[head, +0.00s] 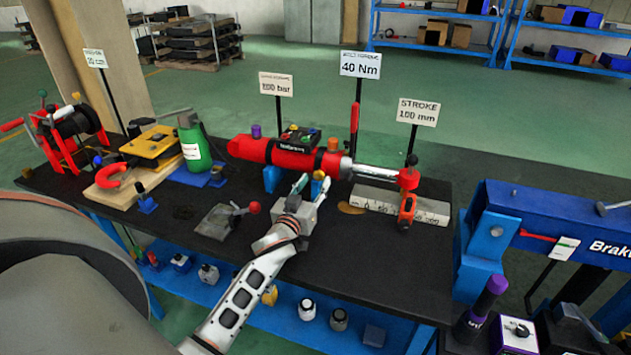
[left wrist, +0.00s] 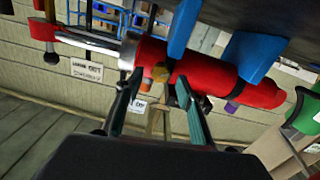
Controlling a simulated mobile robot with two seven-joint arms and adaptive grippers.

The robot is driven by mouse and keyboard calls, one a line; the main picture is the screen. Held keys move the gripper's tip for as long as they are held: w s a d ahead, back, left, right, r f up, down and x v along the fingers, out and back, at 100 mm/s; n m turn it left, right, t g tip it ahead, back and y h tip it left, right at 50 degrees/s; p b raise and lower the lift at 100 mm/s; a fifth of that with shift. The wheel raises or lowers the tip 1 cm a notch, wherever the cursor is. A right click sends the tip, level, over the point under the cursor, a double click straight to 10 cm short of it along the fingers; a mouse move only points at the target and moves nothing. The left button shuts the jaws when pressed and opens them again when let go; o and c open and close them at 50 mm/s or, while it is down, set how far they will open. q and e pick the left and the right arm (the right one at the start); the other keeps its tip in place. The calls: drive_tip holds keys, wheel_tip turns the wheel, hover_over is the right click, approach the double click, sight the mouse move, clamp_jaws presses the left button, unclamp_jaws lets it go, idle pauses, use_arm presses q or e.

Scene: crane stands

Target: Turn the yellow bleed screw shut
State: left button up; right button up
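The yellow bleed screw (head: 319,175) is a small yellow knob on the near side of the red hydraulic cylinder (head: 275,153), close to its bright rod end. It also shows in the left wrist view (left wrist: 160,74), where the picture is turned over. My left gripper (head: 309,184) is open, its two fingers spread. In the left wrist view the left gripper (left wrist: 159,82) has the screw between its fingertips with space on both sides; whether the tips reach past it I cannot tell. My right gripper is not in view.
The cylinder rests on blue supports (head: 271,178) on a black bench (head: 330,254). Signs on posts stand behind, one reading 40 Nm (head: 360,65). A scale block (head: 430,208) lies at the right. A red-knobbed lever (head: 253,207) is left of my gripper.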

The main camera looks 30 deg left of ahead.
use_arm(q)
drive_tip(key=shift+x, duration=0.8)
clamp_jaws()
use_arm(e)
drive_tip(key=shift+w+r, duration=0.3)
